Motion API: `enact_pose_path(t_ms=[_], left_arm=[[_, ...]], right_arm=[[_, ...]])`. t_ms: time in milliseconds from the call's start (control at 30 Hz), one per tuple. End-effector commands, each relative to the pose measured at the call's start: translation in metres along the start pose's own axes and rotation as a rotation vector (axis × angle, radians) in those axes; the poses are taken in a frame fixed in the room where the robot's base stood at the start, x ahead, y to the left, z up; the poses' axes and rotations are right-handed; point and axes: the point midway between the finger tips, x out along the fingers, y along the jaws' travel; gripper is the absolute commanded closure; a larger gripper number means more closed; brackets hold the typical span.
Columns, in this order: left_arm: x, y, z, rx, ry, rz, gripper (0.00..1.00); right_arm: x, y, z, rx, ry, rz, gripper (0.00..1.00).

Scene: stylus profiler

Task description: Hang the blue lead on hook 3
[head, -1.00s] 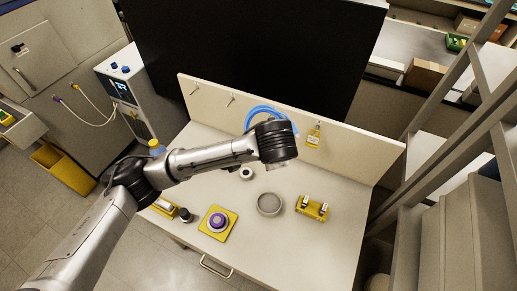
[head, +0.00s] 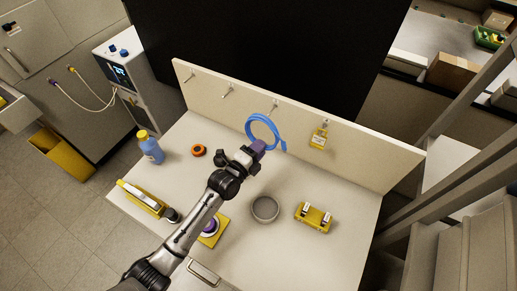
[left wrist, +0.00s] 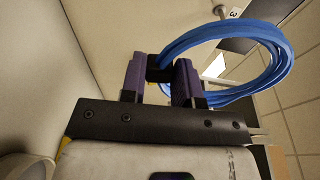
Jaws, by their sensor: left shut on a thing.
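The blue lead (head: 251,124) is a coiled loop held up in front of the cream back panel, by the third hook from the left (head: 275,104). My left gripper (head: 257,147) is shut on the coil's lower part, above the table. In the left wrist view the blue lead (left wrist: 270,38) is pinched at a black band between purple fingers (left wrist: 160,75). A metal hook (left wrist: 219,12) beside a label "3" (left wrist: 234,12) shows there, partly covered by the coil. I cannot tell whether the loop is around the hook or only before it. My right gripper is out of view.
On the table (head: 330,262) are a grey bowl (head: 265,209), a yellow block holder (head: 313,217), a blue bottle (head: 151,149), an orange ring (head: 199,150) and a yellow tray (head: 142,198).

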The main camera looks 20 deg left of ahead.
Motion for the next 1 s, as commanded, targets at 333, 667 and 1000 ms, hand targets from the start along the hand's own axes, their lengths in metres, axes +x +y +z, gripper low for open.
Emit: enact_pose_path(t_ms=[333,667,1000], left_arm=[[-0.010,0.017,0.009,0.007,-0.052,-0.044,1.00],[-0.011,0.016,0.009,0.016,-0.054,-0.045,1.00],[0.006,0.018,0.013,0.076,-0.068,-0.053,1.00]], right_arm=[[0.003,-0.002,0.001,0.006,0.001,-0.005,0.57],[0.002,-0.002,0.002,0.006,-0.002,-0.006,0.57],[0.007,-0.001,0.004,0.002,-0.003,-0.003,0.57]])
